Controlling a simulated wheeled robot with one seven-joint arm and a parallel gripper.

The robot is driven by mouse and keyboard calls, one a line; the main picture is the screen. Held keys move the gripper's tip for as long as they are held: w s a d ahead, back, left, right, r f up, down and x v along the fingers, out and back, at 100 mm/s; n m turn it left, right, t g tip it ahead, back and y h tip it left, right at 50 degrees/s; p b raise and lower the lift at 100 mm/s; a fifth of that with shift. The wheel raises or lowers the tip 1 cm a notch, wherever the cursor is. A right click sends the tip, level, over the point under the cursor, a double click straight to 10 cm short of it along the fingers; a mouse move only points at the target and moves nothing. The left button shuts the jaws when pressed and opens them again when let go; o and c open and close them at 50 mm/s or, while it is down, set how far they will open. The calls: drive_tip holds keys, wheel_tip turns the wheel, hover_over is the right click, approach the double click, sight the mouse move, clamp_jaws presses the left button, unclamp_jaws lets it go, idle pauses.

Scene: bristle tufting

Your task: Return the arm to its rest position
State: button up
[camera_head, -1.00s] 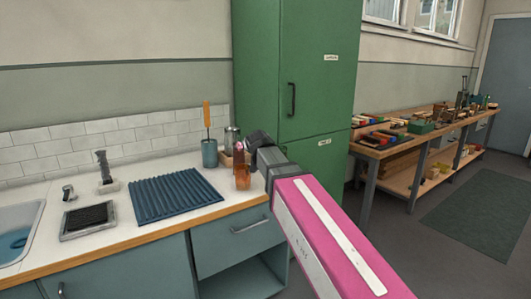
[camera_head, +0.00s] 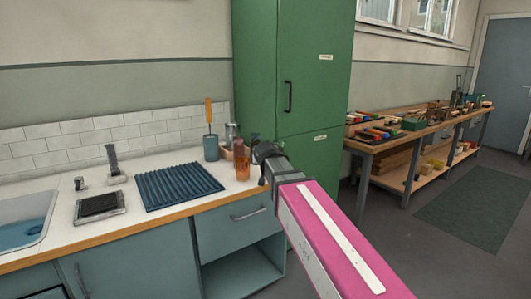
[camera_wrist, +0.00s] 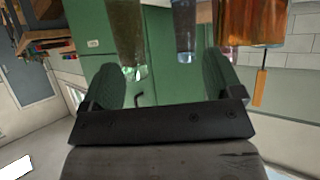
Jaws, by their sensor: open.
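My gripper (camera_head: 268,155) is at the end of the pink arm, beside the right end of the sink counter. In the wrist view its two fingers (camera_wrist: 170,88) stand wide apart with nothing held between them. In the head view the fingers are small and partly hidden by the wrist. An amber bottle (camera_head: 242,162) stands upright on the counter just left of the gripper, apart from it. The same amber bottle shows large at the top right of the wrist view (camera_wrist: 253,22).
The counter (camera_head: 172,221) carries a blue ribbed mat (camera_head: 178,187), a teal cup (camera_head: 210,148) with an orange-handled tool, a brush tray (camera_head: 99,206) and a sink (camera_head: 25,222). A tall green cabinet (camera_head: 290,70) stands behind the gripper. A workbench (camera_head: 375,146) is at the right; the floor before it is clear.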

drive_tip(key=s+d+f+g, duration=0.2)
drive_tip(key=s+d+f, duration=0.15)
drive_tip(key=f, duration=0.25)
drive_tip(key=s+d+f+g+h, duration=0.1)
drive_tip(key=s+d+f+g, duration=0.1)
drive_tip(key=d+f, duration=0.3)
drive_tip(key=s+d+f+g, duration=0.1)
drive_tip(key=s+d+f, duration=0.2)
drive_tip(key=f, duration=0.4)
drive_tip(key=s+d+f+g, duration=0.3)
drive_tip(key=s+f, duration=0.4)
drive_tip(key=s+d+f+g+y, duration=0.1)
drive_tip(key=s+d+f+g, duration=0.2)
drive_tip(key=s+f, duration=0.4)
drive_tip(key=shift+s+d+f+m+g, duration=0.3)
drive_tip(key=shift+s+d+g, duration=0.1)
drive_tip(key=shift+s+d, duration=0.35)
drive_tip(key=shift+w, duration=0.15)
